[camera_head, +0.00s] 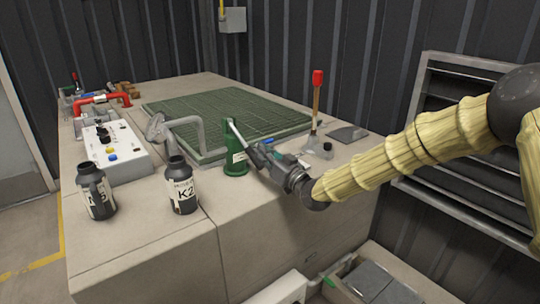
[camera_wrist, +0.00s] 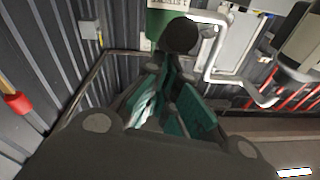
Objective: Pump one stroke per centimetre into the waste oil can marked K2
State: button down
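The black waste oil can marked K2 (camera_head: 183,190) stands upright at the bench's front, its open top below the mouth of the bent grey spout pipe (camera_head: 190,121). The green pump body (camera_head: 236,157) stands to its right; a pale lever rod (camera_head: 238,132) slopes down from its top to my gripper (camera_head: 258,155). In the wrist view a dark round knob (camera_wrist: 182,36) is at the tips of my gripper (camera_wrist: 178,68), in front of the green pump (camera_wrist: 165,15). The fingers look close together at the knob. I cannot tell whether they grip it.
Another dark can (camera_head: 97,195), its label partly turned away, stands left of K2. A white control box (camera_head: 110,148) with knobs and a green grating (camera_head: 225,115) lie behind. A red-topped lever (camera_head: 317,90) rises at right.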

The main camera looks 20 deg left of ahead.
jog(key=shift+s+a+f, duration=0.1)
jog(key=shift+s+f, duration=0.05)
jog(key=shift+f, duration=0.3)
jog(key=s+d+r, duration=0.2)
jog(key=s+d, duration=0.2)
jog(key=d, duration=0.6)
jog(key=shift+s+d+p, duration=0.3)
jog(key=shift+s+p, duration=0.1)
jog(key=shift+p, duration=0.05)
jog(key=shift+r, duration=0.1)
dwell(0.4)
